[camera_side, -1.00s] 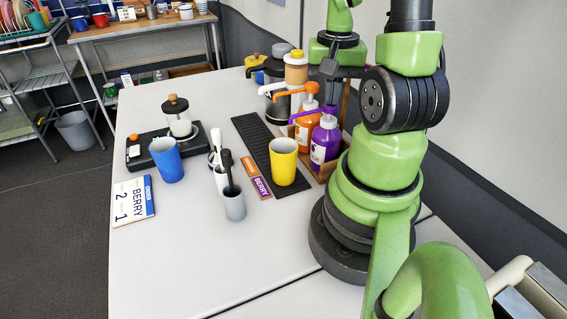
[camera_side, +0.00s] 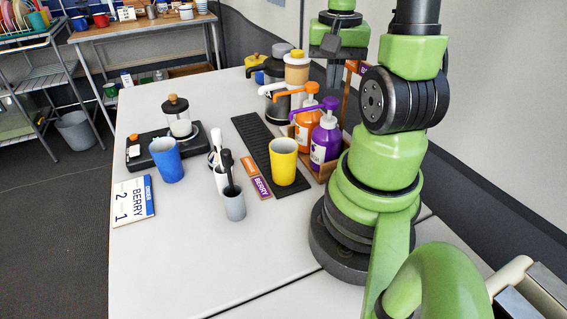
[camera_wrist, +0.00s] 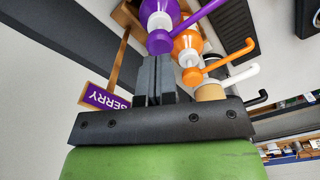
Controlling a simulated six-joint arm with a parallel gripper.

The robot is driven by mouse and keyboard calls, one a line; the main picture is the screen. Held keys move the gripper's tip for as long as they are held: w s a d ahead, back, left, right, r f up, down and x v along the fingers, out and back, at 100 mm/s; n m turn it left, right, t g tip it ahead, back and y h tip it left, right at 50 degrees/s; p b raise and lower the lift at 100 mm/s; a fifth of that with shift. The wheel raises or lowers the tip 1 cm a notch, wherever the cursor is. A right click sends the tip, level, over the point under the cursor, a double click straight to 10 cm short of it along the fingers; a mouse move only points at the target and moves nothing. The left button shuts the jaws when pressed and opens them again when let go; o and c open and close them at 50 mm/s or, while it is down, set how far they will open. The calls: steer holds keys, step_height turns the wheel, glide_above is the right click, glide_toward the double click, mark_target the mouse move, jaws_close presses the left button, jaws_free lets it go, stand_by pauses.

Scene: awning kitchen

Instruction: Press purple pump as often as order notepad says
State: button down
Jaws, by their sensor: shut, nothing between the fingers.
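The purple pump bottle (camera_side: 325,143) stands in a wooden rack, its purple pump head (camera_side: 330,103) raised and its spout pointing left. My gripper (camera_side: 333,78) is shut and empty above the pump head, with a gap between. In the wrist view the shut fingers (camera_wrist: 155,80) are close to the purple pump head (camera_wrist: 160,41) in the picture. The order notepad (camera_side: 133,200) lies at the table's left and reads BERRY with the figures 2 and 1. A yellow cup (camera_side: 283,163) stands on the black mat before the bottles; its inside is not clear.
An orange pump bottle (camera_side: 303,130) stands right beside the purple one, with a dispenser (camera_side: 297,70) behind. The front of the table is clear.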

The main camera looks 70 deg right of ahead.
step_height(320, 180, up, 6)
stand_by(0.7)
steer(key=w+a+r+n+t+y, duration=0.1)
steer(key=w+a+r+n+t, duration=0.1)
steer(key=a+n, duration=0.3)
steer(key=w+a+r+n+t+y, duration=0.1)
steer(key=a+r+n+t, duration=0.2)
steer(key=a, duration=1.1)
steer(key=n+t, duration=0.2)
steer(key=n, duration=0.1)
steer(key=shift+w+r, duration=0.25)
steer(key=shift+w, duration=0.1)
